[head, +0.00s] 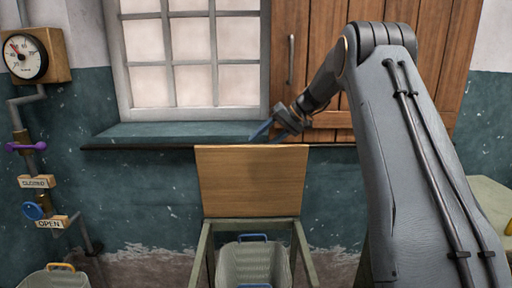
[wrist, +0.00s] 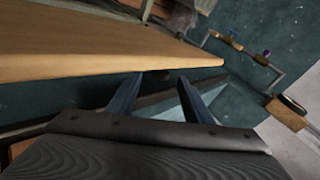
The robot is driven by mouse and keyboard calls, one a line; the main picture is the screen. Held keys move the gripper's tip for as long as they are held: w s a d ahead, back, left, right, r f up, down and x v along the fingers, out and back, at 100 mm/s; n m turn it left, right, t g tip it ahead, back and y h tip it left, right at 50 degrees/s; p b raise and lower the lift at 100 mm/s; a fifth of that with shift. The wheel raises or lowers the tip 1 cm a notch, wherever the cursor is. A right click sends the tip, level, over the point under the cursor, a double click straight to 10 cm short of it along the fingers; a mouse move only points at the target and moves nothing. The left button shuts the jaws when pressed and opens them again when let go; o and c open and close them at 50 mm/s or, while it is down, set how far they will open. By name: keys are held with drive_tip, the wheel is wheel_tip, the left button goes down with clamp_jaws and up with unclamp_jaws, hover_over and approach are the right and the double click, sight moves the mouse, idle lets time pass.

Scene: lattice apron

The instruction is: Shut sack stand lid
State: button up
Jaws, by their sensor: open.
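The sack stand lid (head: 250,182) is a flat wooden board standing raised, close to upright, at the back of the green sack stand (head: 254,226). My gripper (head: 266,136) is at the lid's top edge, right of its middle, with its blue fingers apart and nothing between them. In the wrist view, the lid (wrist: 100,55) crosses the upper left and my open fingers (wrist: 158,88) point towards its edge. Whether a finger touches the lid, I cannot tell. A grey sack or bin (head: 253,264) hangs or stands within the frame below.
A window with a teal sill (head: 180,132) and wooden shutters (head: 430,50) are behind the lid. A gauge (head: 25,57) and pipes with valves line the left wall. A bin with a yellow handle (head: 55,276) stands at lower left, and a pale table (head: 490,200) at right.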

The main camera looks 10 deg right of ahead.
sight(256, 147)
drive_tip(key=shift+x, duration=1.75)
clamp_jaws()
